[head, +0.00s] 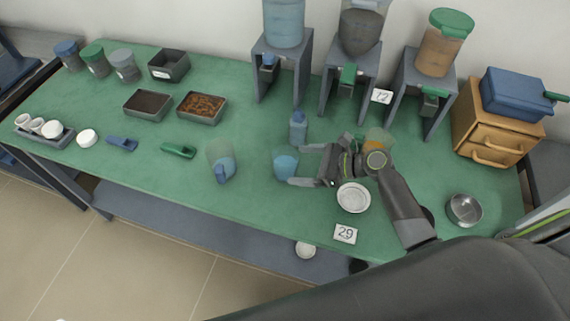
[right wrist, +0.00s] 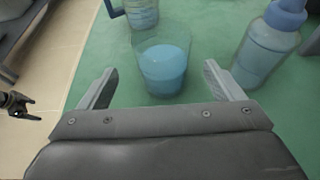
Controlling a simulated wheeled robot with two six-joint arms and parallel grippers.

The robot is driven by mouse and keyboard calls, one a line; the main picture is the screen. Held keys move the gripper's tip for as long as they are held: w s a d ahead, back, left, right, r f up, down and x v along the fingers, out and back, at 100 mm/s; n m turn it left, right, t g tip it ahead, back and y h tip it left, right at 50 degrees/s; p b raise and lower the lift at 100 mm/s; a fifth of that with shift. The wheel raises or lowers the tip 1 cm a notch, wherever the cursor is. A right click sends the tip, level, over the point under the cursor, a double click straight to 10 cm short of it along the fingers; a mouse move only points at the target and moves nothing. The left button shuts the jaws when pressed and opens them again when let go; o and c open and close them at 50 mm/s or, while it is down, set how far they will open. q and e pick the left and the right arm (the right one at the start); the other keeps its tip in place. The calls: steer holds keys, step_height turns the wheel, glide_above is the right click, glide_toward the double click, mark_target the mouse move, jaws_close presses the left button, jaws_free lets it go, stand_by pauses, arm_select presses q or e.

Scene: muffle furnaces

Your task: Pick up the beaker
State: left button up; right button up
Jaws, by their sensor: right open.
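The beaker (head: 286,166) is a clear cup with blue liquid, upright on the green table. It also shows in the right wrist view (right wrist: 165,68), straight ahead and between the lines of my right gripper's fingers. My right gripper (head: 306,165) is open and empty, its fingertips close to the beaker's right side in the head view. In the right wrist view a gap shows between the beaker and each finger. A small dark gripper at the left edge of the right wrist view (right wrist: 17,103) seems to be my left one; its jaws are too small to judge.
A clear jug (head: 222,162) with blue liquid stands left of the beaker. A blue bottle (head: 298,127) stands just behind it. A white dish (head: 353,197) and a number card (head: 345,233) lie near the front edge. Dispensers on grey stands (head: 283,65) line the back.

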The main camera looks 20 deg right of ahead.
mark_target(285, 162)
steer(key=p+x, duration=0.1)
steer(key=x, duration=0.4)
steer(key=shift+w, duration=0.2)
steer(key=shift+w+a+f, duration=0.2)
steer(key=shift+w+a, duration=0.05)
steer(key=shift+a, duration=0.05)
arm_select(q)
steer(key=shift+s+r, duration=0.45)
steer(key=shift+s, duration=0.15)
steer(key=shift+d, duration=0.1)
arm_select(e)
steer(key=c, duration=1.6)
arm_select(q)
steer(key=shift+w, duration=0.1)
arm_select(e)
steer(key=shift+o, duration=0.2)
steer(key=shift+r, duration=0.15)
